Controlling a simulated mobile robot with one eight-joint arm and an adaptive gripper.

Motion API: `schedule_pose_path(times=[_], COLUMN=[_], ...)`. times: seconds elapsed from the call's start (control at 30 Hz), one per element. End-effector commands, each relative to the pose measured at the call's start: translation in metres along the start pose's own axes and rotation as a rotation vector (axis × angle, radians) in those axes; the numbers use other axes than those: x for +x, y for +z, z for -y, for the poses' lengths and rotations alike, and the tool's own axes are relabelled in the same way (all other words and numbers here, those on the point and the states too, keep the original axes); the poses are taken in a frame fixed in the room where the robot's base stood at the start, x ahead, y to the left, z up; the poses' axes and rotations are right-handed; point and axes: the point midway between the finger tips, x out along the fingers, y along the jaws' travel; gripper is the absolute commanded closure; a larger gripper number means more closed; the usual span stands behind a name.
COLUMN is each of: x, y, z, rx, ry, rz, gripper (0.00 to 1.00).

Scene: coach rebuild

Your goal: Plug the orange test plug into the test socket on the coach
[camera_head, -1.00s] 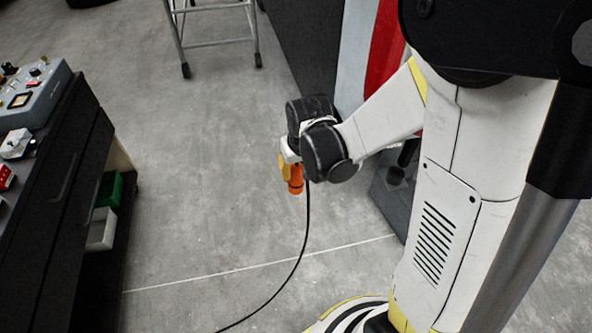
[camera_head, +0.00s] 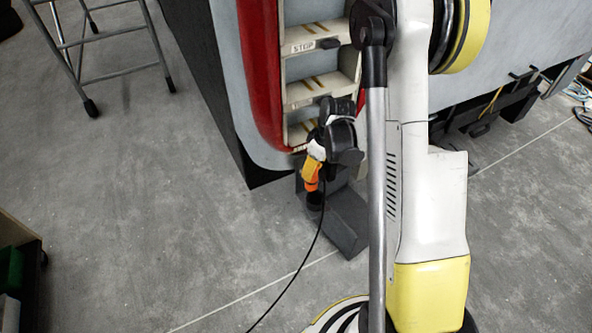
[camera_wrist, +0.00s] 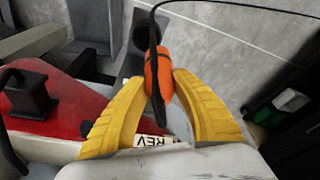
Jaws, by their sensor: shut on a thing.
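My gripper (camera_head: 311,171) is shut on the orange test plug (camera_wrist: 158,78); in the wrist view its two yellow fingers clasp the plug from both sides. The plug also shows in the head view (camera_head: 311,184), hanging below my wrist, with a black cable running down to the floor. The coach (camera_head: 228,60) stands behind it, grey with a red band and a stepped doorway. I cannot make out the test socket in either view.
A dark grey block (camera_head: 345,222) stands on the floor just below the plug. Coach steps (camera_head: 312,90) rise behind my wrist. A metal ladder stand (camera_head: 110,45) is at the upper left.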

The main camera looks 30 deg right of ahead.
Motion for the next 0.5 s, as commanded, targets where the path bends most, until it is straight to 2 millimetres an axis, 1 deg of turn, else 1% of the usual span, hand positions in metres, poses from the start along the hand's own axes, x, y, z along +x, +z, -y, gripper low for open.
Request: schedule_pose_path(times=[0.03, 0.2, 0.37, 0.5], x=[0.007, 0.017, 0.023, 0.033], y=[0.005, 0.014, 0.017, 0.019], z=[-0.008, -0.019, -0.021, -0.021], rx=[-0.02, -0.079, -0.092, -0.091], ry=[-0.005, -0.018, -0.02, -0.02], rz=[-0.003, -0.012, -0.013, -0.012], gripper=[1.0, 1.0, 1.0, 1.0])
